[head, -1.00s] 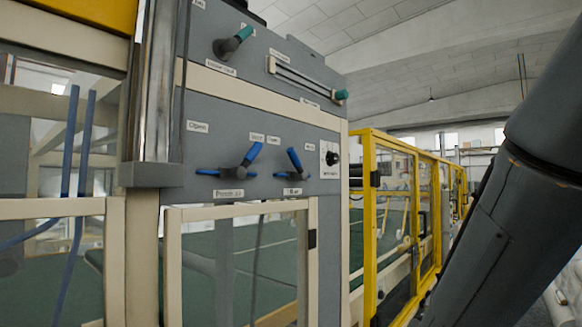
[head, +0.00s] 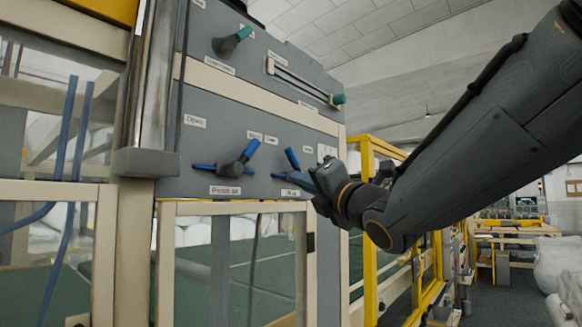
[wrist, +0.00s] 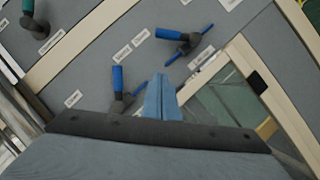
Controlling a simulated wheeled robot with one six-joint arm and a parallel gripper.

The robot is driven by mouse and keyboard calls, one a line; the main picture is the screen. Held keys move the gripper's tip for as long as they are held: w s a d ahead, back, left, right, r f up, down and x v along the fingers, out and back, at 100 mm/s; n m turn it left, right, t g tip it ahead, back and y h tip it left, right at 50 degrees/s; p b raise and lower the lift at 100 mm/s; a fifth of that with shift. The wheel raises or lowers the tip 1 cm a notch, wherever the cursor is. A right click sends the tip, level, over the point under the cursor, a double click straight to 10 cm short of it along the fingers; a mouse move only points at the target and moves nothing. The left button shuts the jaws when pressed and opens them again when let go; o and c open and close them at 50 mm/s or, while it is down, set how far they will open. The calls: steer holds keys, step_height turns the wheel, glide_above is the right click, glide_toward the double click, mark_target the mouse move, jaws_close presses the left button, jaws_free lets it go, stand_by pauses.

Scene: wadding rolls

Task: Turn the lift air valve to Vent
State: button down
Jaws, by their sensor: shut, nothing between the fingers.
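The right of two blue-handled valves (head: 291,158) on the grey panel appears to be the lift air valve; its label below is partly hidden by my gripper. Its handle leans up and to the left, toward the small label at its upper left. In the head view my gripper (head: 308,180) is at the valve's lower right.
A teal-handled valve (head: 232,42) and a slotted slider (head: 300,82) sit above. A yellow guard frame (head: 368,230) stands right of the panel.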

mark_target(291, 163)
steer(key=p+x, duration=0.4)
steer(key=x, duration=0.6)
steer(key=shift+w+r+p, duration=0.1)
steer(key=shift+w+p, duration=0.05)
steer(key=shift+p, duration=0.15)
steer(key=shift+w+d+r+p, duration=0.4)
steer(key=shift+d+r+p, duration=0.15)
steer(key=shift+d+p, duration=0.05)
steer(key=shift+w+d+r+p, duration=0.4)
steer(key=shift+d+r+p, duration=0.15)
steer(key=shift+d, duration=0.1)
steer(key=shift+a+r, duration=0.1)
steer(key=shift+r, duration=0.05)
